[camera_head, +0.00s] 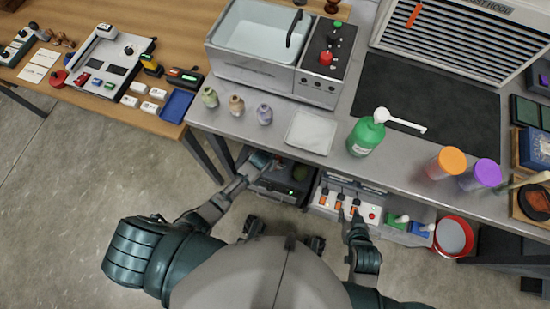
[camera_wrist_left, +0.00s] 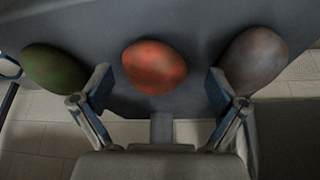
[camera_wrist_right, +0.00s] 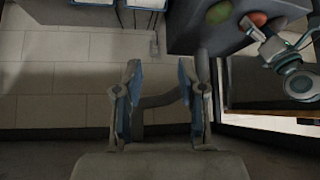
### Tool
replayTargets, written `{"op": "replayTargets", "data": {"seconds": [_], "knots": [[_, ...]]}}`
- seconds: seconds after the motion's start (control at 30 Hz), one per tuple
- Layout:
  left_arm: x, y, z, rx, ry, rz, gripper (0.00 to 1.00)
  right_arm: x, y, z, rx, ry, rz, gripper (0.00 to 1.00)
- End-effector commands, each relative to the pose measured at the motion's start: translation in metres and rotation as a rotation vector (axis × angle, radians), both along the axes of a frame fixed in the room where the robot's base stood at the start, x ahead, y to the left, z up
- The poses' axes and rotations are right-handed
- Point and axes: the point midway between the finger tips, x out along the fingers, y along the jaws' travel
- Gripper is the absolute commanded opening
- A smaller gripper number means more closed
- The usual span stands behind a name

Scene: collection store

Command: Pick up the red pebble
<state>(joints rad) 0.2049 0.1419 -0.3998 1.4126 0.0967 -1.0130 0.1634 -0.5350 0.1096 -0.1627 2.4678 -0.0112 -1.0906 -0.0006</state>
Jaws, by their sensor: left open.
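The red pebble (camera_wrist_left: 154,67) lies on a dark grey surface in the left wrist view, with gaps between it and both fingertips. A green pebble (camera_wrist_left: 54,68) lies left of it and a grey pebble (camera_wrist_left: 253,61) right of it. My left gripper (camera_wrist_left: 160,88) is open, its fingers to either side of the red pebble, and holds nothing. The right wrist view also shows the red pebble (camera_wrist_right: 255,19) and green pebble (camera_wrist_right: 219,12), near my left gripper. My right gripper (camera_wrist_right: 159,75) is open and empty above the floor.
The dark surface lies below the front edge of the grey bench (camera_head: 275,118). A white panel with switches (camera_head: 340,203) is right of it, and a red bucket (camera_head: 453,236) stands further right. A green bottle (camera_head: 366,136) stands on the bench above.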

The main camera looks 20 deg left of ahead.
Motion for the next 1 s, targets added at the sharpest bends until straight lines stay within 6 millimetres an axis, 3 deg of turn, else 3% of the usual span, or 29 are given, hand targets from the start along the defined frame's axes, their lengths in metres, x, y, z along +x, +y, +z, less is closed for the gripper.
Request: {"op": "replayTargets", "data": {"seconds": [0.13, 0.37, 0.7, 1.0], "knots": [[0.0019, -0.0025, -0.0068, 0.003, 0.001, 0.0, 0.97, 0.0103, 0.0017, 0.0037, 0.017, -0.063, 0.004, 0.4], [0.0027, -0.0036, -0.0056, 0.005, 0.0, 0.0, 0.97, 0.0116, 0.0005, 0.005, 0.02, -0.069, 0.004, 0.4], [0.0024, -0.0012, -0.0066, 0.002, 0.001, -0.001, 0.15, 0.0125, 0.0019, 0.0046, 0.017, -0.068, 0.003, 0.4], [0.0022, -0.0015, -0.0055, 0.005, 0.002, 0.001, 0.15, 0.0121, 0.0021, 0.005, 0.019, -0.065, 0.002, 0.4]]}}
